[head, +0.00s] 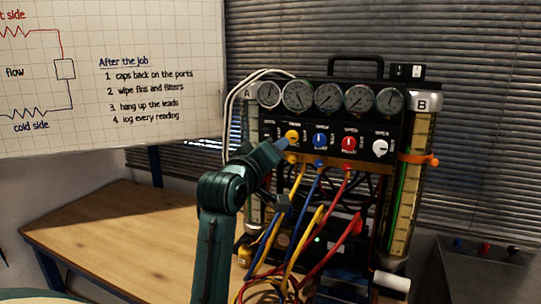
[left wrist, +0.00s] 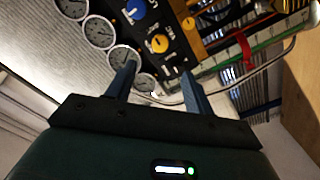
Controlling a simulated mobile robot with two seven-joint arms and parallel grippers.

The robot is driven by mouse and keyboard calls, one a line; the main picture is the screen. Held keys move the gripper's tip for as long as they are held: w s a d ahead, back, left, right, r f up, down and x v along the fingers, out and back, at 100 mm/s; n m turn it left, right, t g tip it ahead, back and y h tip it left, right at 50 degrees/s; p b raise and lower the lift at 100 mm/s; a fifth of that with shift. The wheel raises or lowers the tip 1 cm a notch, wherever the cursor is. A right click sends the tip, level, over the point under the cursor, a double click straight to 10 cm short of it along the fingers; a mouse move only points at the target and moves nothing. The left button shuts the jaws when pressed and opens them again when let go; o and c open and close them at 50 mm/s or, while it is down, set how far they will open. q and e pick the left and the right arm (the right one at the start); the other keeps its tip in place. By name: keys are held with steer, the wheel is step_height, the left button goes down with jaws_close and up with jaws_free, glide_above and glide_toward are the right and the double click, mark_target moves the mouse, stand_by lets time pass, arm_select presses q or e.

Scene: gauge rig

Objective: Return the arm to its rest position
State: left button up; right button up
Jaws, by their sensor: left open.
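My left arm (head: 212,245) rises from the bottom of the head view, left of the gauge rig (head: 330,90). My left gripper (head: 283,144) is in front of the rig's left side, its fingertips close to the yellow knob (head: 292,136). In the left wrist view the two fingers of the gripper (left wrist: 156,72) are spread with nothing held between them. The yellow knob (left wrist: 159,44) shows just beyond the fingertips, apart from them in that view. I cannot tell from the head view whether they touch. My right gripper is not in view.
The rig carries several gauges (head: 328,97), blue (head: 320,139), red (head: 348,143) and white (head: 380,148) knobs, and yellow, blue and red hoses (head: 322,262) hanging in front. A wooden table (head: 125,235) has bare room at left. A whiteboard (head: 180,45) hangs behind.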

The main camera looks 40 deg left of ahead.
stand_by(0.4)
arm_select(q)
steer(key=s+d+f+m+g+h, duration=0.1)
steer(key=s+d+f+m+g, duration=0.15)
steer(key=f, duration=0.55)
steer(key=s+d+f+m+g+h, duration=0.1)
steer(key=s+d+f+m+g, duration=0.2)
steer(key=f, duration=0.6)
steer(key=s+d+f+m+g+h, duration=0.15)
steer(key=s+d+f, duration=0.25)
steer(key=f, duration=0.4)
steer(key=s+d+f+m+g+h, duration=0.1)
steer(key=s+d+f+m+g, duration=0.25)
steer(key=s+f, duration=0.45)
steer(key=s+d+f+m+g, duration=0.3)
steer(key=s+d+f+g, duration=0.15)
steer(key=s, duration=0.75)
steer(key=w+d+f+t+h, duration=0.3)
steer(key=w+d+f+t, duration=0.2)
steer(key=f+t, duration=0.3)
steer(key=shift+w+f+m, duration=0.35)
steer(key=shift+w+m, duration=0.05)
steer(key=shift+m, duration=0.05)
